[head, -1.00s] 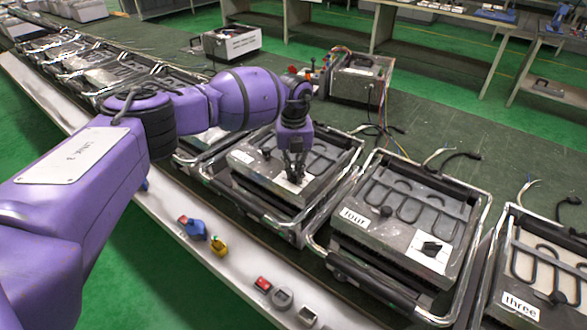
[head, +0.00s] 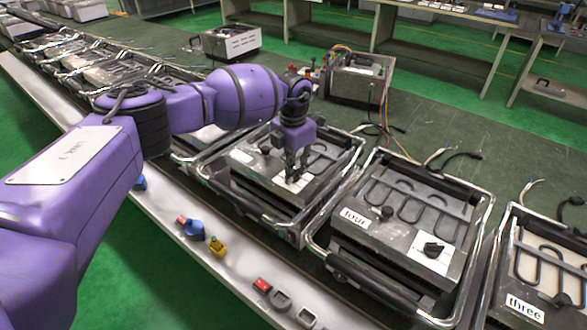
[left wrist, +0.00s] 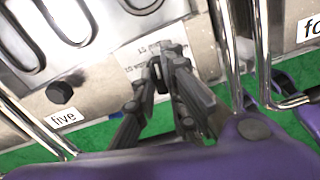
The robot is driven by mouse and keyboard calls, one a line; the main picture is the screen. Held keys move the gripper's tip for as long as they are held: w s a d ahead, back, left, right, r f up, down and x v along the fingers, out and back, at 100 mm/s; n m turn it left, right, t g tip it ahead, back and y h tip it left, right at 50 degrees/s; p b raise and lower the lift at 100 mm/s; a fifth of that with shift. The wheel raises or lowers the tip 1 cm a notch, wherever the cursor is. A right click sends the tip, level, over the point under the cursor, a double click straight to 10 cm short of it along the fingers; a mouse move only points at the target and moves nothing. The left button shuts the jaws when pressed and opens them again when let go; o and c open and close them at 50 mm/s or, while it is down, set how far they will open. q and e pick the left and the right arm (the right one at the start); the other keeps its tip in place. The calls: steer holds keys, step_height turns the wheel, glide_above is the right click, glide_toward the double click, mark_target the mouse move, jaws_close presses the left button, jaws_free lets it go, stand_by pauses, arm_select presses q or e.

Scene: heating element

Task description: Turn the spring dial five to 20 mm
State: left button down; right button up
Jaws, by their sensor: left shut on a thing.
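The heating unit labelled five (head: 243,157) sits in a chrome frame on the line in the head view. My left gripper (head: 293,180) points down at the unit's white scale plate. In the left wrist view my left gripper (left wrist: 163,72) is shut on the black spring dial (left wrist: 161,77). The fingers hide most of the dial and its pointer. Small scale marks (left wrist: 140,58) show beside the fingers, but the dial's setting cannot be read. My right gripper is not in view.
Unit four (head: 390,225), with its own dial (head: 433,249), stands to the right, and unit three (head: 540,270) beyond it. Chrome rails (left wrist: 222,50) run close beside my gripper. Coloured switches (head: 193,229) sit on the white front ledge.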

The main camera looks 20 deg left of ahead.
arm_select(q)
steer(key=m+b, duration=0.1)
steer(key=m, duration=0.4)
steer(key=shift+m, duration=0.3)
steer(key=shift+m+b, duration=0.5)
steer(key=shift+m, duration=1.6)
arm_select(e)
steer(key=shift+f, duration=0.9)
arm_select(q)
steer(key=shift+r, duration=0.1)
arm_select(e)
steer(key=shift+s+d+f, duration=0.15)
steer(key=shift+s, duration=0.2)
arm_select(q)
steer(key=c, duration=1.8)
jaws_free()
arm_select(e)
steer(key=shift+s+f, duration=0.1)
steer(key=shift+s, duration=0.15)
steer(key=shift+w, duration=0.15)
arm_select(q)
step_height(320, 180, up, 12)
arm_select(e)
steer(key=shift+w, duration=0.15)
